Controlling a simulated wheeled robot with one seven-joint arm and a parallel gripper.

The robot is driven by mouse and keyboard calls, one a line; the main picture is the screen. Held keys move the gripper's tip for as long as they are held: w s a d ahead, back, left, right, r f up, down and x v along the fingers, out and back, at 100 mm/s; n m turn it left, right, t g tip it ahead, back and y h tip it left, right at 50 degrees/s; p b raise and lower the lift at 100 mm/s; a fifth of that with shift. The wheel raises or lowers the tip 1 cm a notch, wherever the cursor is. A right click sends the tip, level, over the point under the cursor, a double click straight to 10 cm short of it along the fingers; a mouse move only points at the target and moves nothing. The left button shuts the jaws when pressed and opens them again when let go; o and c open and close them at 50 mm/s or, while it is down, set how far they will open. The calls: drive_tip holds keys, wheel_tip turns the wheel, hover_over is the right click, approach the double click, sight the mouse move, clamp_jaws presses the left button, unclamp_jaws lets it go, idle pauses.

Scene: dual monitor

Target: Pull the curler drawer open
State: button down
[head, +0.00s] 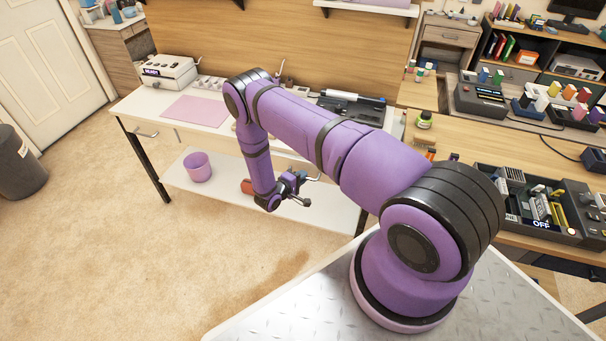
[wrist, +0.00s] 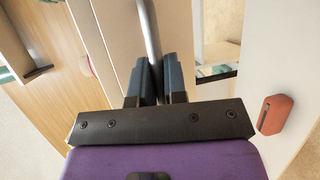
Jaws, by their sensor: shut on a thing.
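My gripper (head: 302,188) is low at the front edge of the white desk (head: 140,103), near its right part. In the wrist view its two dark fingers (wrist: 157,82) are shut on a grey metal bar handle (wrist: 149,35). The handle runs up between the fingertips and stands off a pale drawer front (wrist: 178,30). In the head view my arm hides most of this drawer, and I cannot tell how far it is open. I cannot see curlers inside any drawer.
Another drawer with a bar handle (head: 144,133) is at the desk's left end. A purple bin (head: 198,167) stands on the lower shelf. A reddish block (wrist: 273,114) lies there too. A workbench with trays (head: 525,205) is on the right.

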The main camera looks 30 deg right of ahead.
drive_tip(key=s+a, duration=1.3)
drive_tip(key=a, duration=0.3)
drive_tip(key=shift+a, duration=0.4)
drive_tip(key=c, duration=1.2)
unclamp_jaws()
drive_tip(key=v, duration=1)
drive_tip(key=shift+s+a, duration=0.1)
drive_tip(key=shift+a, duration=0.3)
